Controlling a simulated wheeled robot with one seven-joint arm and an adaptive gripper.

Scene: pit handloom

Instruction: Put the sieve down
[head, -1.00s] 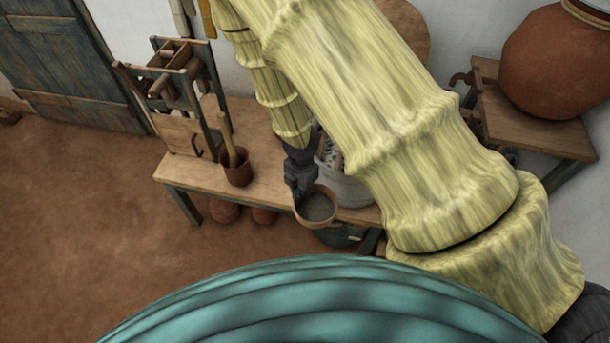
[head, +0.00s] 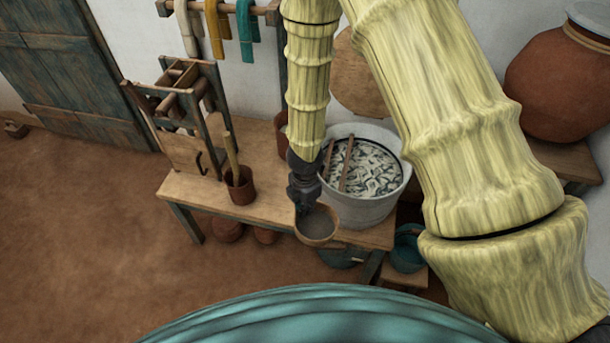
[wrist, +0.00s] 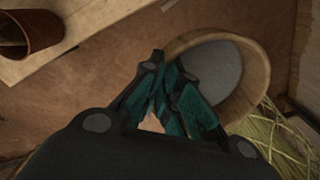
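The sieve (head: 317,225) is a round wooden hoop with a grey mesh. In the head view it is at the front edge of the wooden bench, near the grey tub. My gripper (head: 303,207) is at the sieve's left rim, pointing down. In the wrist view the sieve (wrist: 222,72) is at the upper right, and my gripper's teal fingers (wrist: 160,85) are close together at its near rim. The gripper appears shut on that rim. The sieve is over or just past the bench edge, and the brown floor shows beside it in the wrist view.
The bench (head: 270,210) carries a brown pot (head: 241,191) with a stick in it, a wooden frame (head: 185,115) and the grey tub (head: 367,205) with pale and dark contents and two sticks. Teal vessels (head: 408,252) stand below at the right.

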